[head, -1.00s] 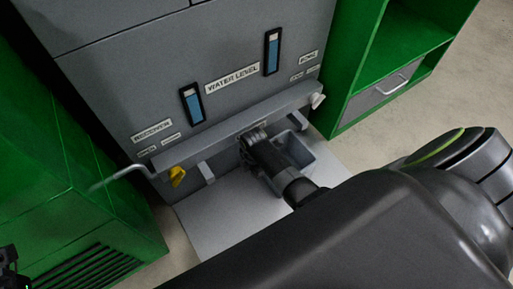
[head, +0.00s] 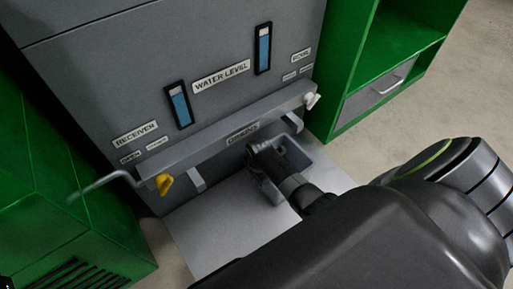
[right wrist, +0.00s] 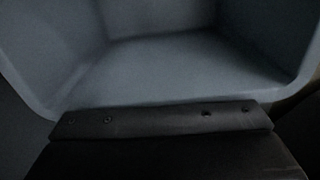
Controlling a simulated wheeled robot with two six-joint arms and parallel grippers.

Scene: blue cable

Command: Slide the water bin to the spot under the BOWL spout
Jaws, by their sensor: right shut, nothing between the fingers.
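The water bin (head: 297,159) is a grey open box on the pale floor plate, below and slightly in front of the right spout (head: 293,122), on the side of the small, blurred BOWL label (head: 300,56). My right gripper (head: 257,151) is shut with nothing held, at the bin's left and inner side. My arm hides part of the bin. In the right wrist view, the bin's inside (right wrist: 190,65) fills the picture, and my dark gripper (right wrist: 162,119) lies across its near rim. Whether they touch is unclear. My left gripper is not in view.
The grey machine has a ledge (head: 225,135) over the plate (head: 215,225). Green cabinets (head: 75,200) flank both sides. The plate's left part is clear.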

